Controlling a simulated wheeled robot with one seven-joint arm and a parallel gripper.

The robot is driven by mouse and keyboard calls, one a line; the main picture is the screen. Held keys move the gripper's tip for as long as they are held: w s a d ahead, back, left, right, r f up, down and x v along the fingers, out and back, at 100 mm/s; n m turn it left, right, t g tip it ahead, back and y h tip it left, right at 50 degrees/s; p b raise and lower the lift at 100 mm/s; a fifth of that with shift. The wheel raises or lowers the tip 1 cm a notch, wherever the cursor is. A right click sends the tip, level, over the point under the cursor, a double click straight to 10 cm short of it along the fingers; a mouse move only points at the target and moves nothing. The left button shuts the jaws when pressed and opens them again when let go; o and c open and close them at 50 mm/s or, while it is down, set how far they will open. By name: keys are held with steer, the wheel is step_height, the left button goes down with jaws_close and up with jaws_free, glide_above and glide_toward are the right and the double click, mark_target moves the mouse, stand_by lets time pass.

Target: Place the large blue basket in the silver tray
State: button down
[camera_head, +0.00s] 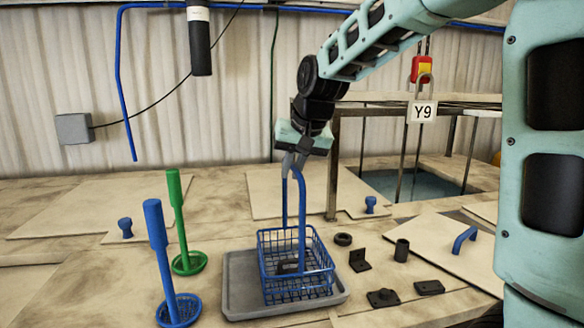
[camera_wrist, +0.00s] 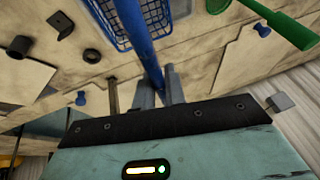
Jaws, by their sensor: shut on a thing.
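The large blue basket (camera_head: 313,277) is a wire-mesh box with a tall blue handle. It is over the silver tray (camera_head: 238,281), a flat grey tray on the bench, and looks upright within its rim. I cannot tell whether its bottom touches the tray. A small dark part shows inside the basket. My gripper (camera_head: 294,164) is shut on the top of the basket's handle. In the wrist view my gripper's fingers (camera_wrist: 160,88) close around the blue handle, and the basket (camera_wrist: 112,22) shows beyond at the top.
Blue (camera_head: 170,305) and green (camera_head: 186,262) long-handled strainers stand left of the tray. Several small dark parts, including an angle bracket (camera_head: 359,262) and a short tube (camera_head: 402,250), lie right of it. An open tank (camera_head: 410,185) with a frame tagged Y9 is behind.

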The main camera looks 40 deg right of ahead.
steer(key=shift+f, duration=0.2)
steer(key=c, duration=1.5)
jaws_free()
steer(key=shift+f, duration=0.1)
steer(key=shift+o, duration=0.2)
steer(key=b+v, duration=0.3)
steer(key=v, duration=0.9)
steer(key=s+a+f+n+g+y, duration=0.1)
steer(key=s+a+f+n, duration=0.2)
steer(key=a+f, duration=0.4)
steer(key=s+a+f+n+g, duration=0.1)
steer(key=s+a+f+n, duration=0.1)
steer(key=a+f, duration=0.5)
steer(key=s+a+f+n+g, duration=0.1)
steer(key=s+a+f+n, duration=0.3)
steer(key=s, duration=0.5)
steer(key=s+a+f+n+g, duration=0.2)
steer(key=s+a+f, duration=0.3)
steer(key=s+f, duration=0.4)
steer(key=shift+s+a+f+n+h, duration=0.2)
steer(key=shift+s+n+h, duration=0.15)
steer(key=shift+n, duration=0.55)
